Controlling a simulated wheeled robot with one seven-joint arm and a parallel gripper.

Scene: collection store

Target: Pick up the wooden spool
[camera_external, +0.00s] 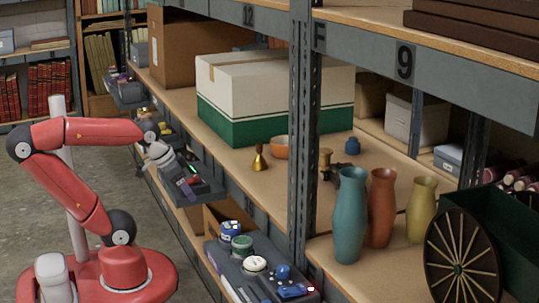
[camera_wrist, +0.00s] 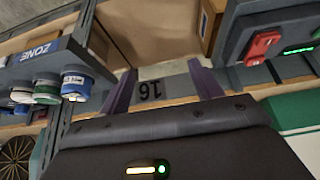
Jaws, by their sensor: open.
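The wooden spool (camera_external: 325,157) is small and brown. In the external view it stands on the middle shelf board, just right of the grey upright post. A dark object sits close beside its lower part. I cannot make out the spool in the wrist view. My gripper (camera_wrist: 163,80) is open, with its two purple fingers spread and nothing between them. In the external view my arm reaches to the shelf's aisle edge, left of the spool and well apart from it.
A green-and-white box (camera_external: 260,90), brass bell (camera_external: 260,160), orange bowl (camera_external: 280,147) and blue jar (camera_external: 352,146) share the shelf. The post (camera_external: 303,130) stands beside the spool. Teal (camera_external: 350,215), rust (camera_external: 381,205) and yellow (camera_external: 421,208) vases stand in front. A tray of cans (camera_external: 240,245) hangs on the edge.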

